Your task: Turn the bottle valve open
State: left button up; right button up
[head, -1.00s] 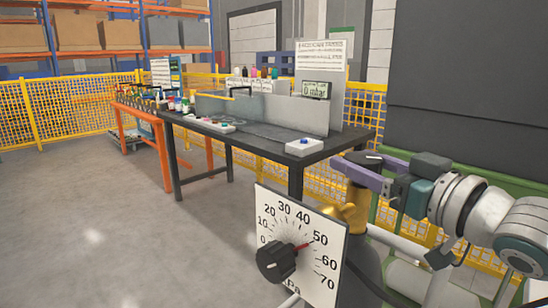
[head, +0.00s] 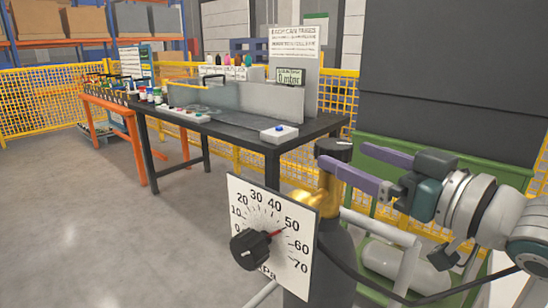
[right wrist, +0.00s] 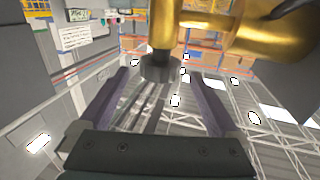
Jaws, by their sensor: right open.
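The bottle (head: 325,262) stands upright at the lower right of the head view. It has a brass valve (head: 328,190) with a dark round knob (head: 333,147) on top. The knob (right wrist: 160,68) and the brass body (right wrist: 190,22) also show in the right wrist view. My right gripper (head: 342,156) is open, its purple fingers pointing left at the valve top. In the right wrist view the knob lies between the fingertip lines, with a gap on each side, and no grip on it shows. My left gripper is not in view.
A white dial (head: 280,215) with a black knob and red pointer near 50 stands in front of the bottle. A dark workbench (head: 235,135) is behind. A green frame (head: 480,165) and white pipes are at right. Open floor (head: 90,220) lies left.

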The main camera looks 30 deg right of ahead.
jog(key=shift+s+d, duration=0.2)
jog(key=shift+s, duration=1.1)
jog(key=shift+s+d, duration=0.2)
jog(key=shift+s, duration=1.1)
